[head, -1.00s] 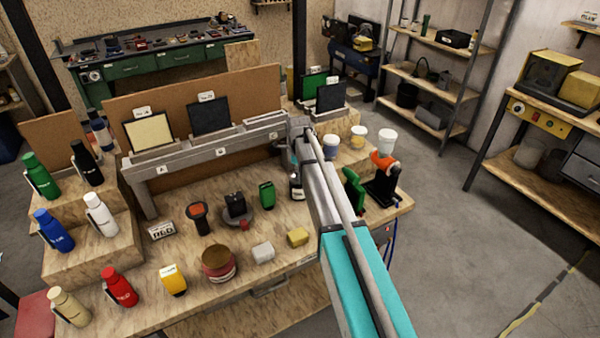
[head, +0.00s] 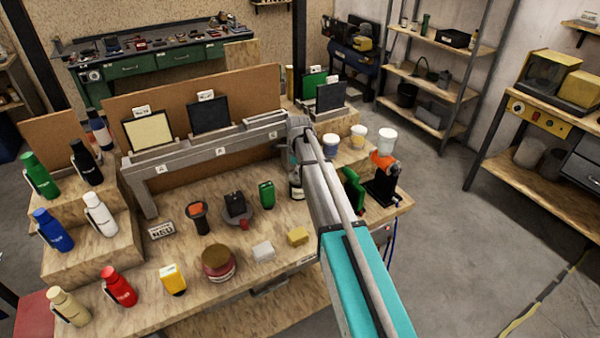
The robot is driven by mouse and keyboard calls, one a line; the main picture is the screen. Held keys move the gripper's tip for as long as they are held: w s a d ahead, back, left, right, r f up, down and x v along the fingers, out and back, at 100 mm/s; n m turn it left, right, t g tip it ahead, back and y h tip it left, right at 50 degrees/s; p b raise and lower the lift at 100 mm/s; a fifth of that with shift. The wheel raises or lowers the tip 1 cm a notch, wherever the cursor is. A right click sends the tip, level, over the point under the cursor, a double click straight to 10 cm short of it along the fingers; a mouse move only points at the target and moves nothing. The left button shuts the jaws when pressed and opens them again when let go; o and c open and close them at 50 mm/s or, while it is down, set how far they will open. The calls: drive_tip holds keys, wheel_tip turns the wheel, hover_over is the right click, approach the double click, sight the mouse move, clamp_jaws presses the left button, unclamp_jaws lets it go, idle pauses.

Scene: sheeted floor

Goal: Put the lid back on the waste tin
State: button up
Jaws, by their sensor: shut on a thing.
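A round reddish-brown tin (head: 218,264) with a paler band stands near the front edge of the bench and looks like the waste tin. My gripper (head: 296,182) is at the end of my arm, low over the middle right of the bench, and is mostly hidden behind my own arm link. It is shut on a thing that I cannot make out. The lid cannot be told apart with certainty. The gripper is apart from the tin, behind it and to its right.
A grey raised rail (head: 215,150) crosses the bench's back.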

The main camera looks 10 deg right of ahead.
drive_tip(key=o, duration=1)
drive_tip(key=o, duration=0.3)
drive_tip(key=shift+r, duration=0.1)
drive_tip(key=shift+r+p, duration=3.4)
drive_tip(key=shift+p, duration=0.15)
clamp_jaws()
